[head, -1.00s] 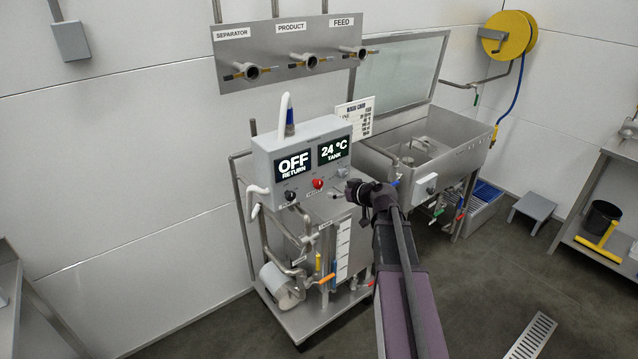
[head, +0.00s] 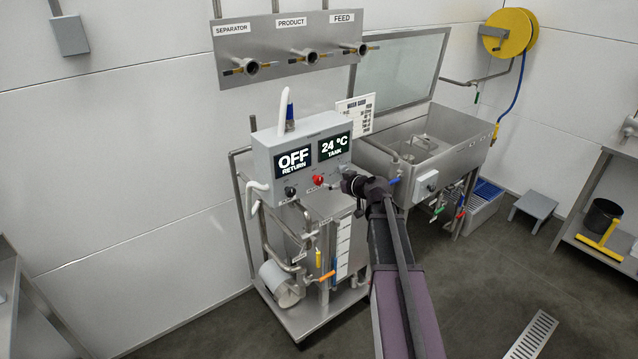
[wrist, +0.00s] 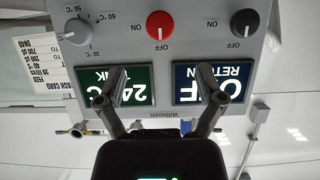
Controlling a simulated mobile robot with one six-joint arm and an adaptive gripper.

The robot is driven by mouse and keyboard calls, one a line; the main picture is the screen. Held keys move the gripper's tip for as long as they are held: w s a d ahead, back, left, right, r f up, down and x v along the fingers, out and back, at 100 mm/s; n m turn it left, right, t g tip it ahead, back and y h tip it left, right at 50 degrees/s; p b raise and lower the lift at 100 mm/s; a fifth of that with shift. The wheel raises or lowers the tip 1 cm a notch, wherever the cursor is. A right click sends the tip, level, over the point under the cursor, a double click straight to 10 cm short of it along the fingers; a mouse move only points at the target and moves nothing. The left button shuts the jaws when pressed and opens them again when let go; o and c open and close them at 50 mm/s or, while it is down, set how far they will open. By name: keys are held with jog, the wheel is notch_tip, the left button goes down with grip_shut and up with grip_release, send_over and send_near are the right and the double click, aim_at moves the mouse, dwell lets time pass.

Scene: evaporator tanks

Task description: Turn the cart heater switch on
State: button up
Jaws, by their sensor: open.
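The cart's grey control box (head: 262,160) carries a red knob (head: 318,180), a black knob (head: 290,192) and a grey dial with temperature marks. The wrist view, upside down, shows the red knob (wrist: 160,25) with ON and OFF marks; its white mark points towards OFF. The black knob (wrist: 245,22) also has ON and OFF marks. The names under the knobs are too small to read. My gripper (wrist: 159,82) is open and empty, its fingers in front of the displays and in line with the red knob. In the head view my gripper (head: 336,184) is just right of the red knob.
The displays read OFF RETURN (head: 294,162) and 24 °C TANK (head: 334,147). The grey dial (wrist: 76,31) is beside the red knob. A white hose (head: 283,110) rises behind the box. A steel sink (head: 450,135) stands to the right.

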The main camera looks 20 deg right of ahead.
aim_at(320, 180)
jog(key=b+x, duration=0.3)
jog(key=x, duration=0.7)
jog(key=shift+f, duration=0.1)
jog(key=c, duration=1.1)
